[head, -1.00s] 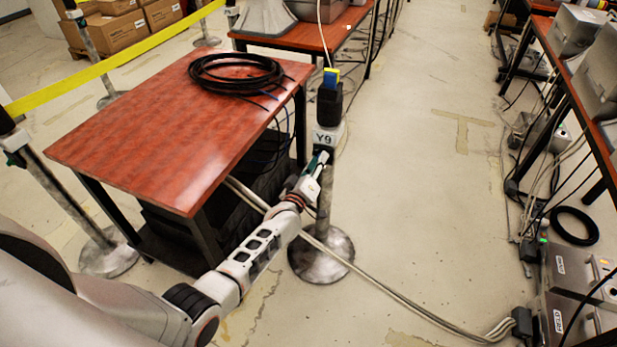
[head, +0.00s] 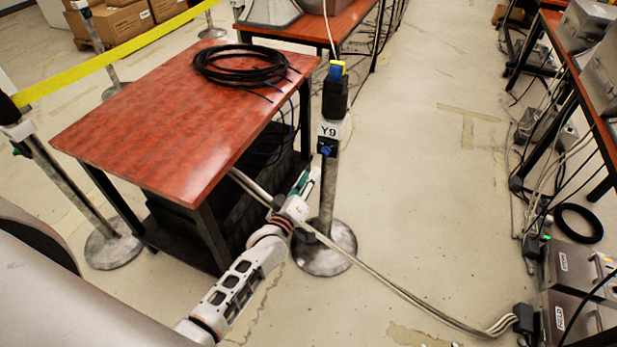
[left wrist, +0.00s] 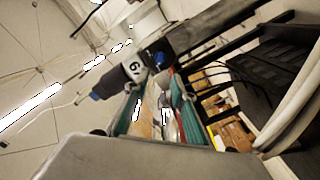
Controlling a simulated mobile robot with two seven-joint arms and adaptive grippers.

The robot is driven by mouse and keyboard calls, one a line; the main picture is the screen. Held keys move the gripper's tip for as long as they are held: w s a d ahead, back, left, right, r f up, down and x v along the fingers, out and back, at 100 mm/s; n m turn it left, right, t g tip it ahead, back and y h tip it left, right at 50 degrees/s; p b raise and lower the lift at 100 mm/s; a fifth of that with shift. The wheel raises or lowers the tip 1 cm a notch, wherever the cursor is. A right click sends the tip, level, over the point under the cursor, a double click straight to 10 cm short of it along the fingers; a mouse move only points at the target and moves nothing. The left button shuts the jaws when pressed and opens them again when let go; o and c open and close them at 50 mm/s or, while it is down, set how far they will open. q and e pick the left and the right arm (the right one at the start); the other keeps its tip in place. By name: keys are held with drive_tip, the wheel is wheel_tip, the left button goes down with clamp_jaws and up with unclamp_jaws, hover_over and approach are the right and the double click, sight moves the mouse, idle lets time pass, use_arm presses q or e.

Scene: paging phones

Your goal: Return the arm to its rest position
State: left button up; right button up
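My left arm comes in from the lower left of the head view. Its gripper (head: 307,182) has green-padded fingers and sits low beside the post (head: 328,190), on its left, apart from the label. In the left wrist view the fingers (left wrist: 157,105) stand apart with nothing held between them. The post carries a white Y9 label (head: 329,130) with a blue knob (head: 326,150) below it. The label (left wrist: 135,70) and the blue knob (left wrist: 157,57) also show beyond the fingers in the left wrist view. My right gripper is not in view.
A red-brown table (head: 165,125) with a coil of black cable (head: 252,67) stands left of the post. Pale cables (head: 400,290) run along the floor. Grey boxes (head: 573,275) stand at the right. The floor (head: 430,190) between is mostly clear.

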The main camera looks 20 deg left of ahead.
use_arm(q)
drive_tip(key=s+d+f+m+g+p, duration=0.1)
drive_tip(key=s+m, duration=0.3)
drive_tip(key=s, duration=0.6)
drive_tip(key=s+d+f+m+g+h+p, duration=0.1)
drive_tip(key=s+f+m+g, duration=0.3)
drive_tip(key=s, duration=0.7)
drive_tip(key=s+d+f+m+g+h+p, duration=0.1)
drive_tip(key=s+m, duration=0.4)
drive_tip(key=s, duration=0.6)
drive_tip(key=shift+d+f+g+p, duration=0.2)
drive_tip(key=shift+f+g+p, duration=0.1)
drive_tip(key=shift+f+g, duration=0.5)
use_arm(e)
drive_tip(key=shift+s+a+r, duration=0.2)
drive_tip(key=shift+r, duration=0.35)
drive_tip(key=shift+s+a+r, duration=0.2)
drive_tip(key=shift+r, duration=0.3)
use_arm(q)
drive_tip(key=shift+w, duration=0.1)
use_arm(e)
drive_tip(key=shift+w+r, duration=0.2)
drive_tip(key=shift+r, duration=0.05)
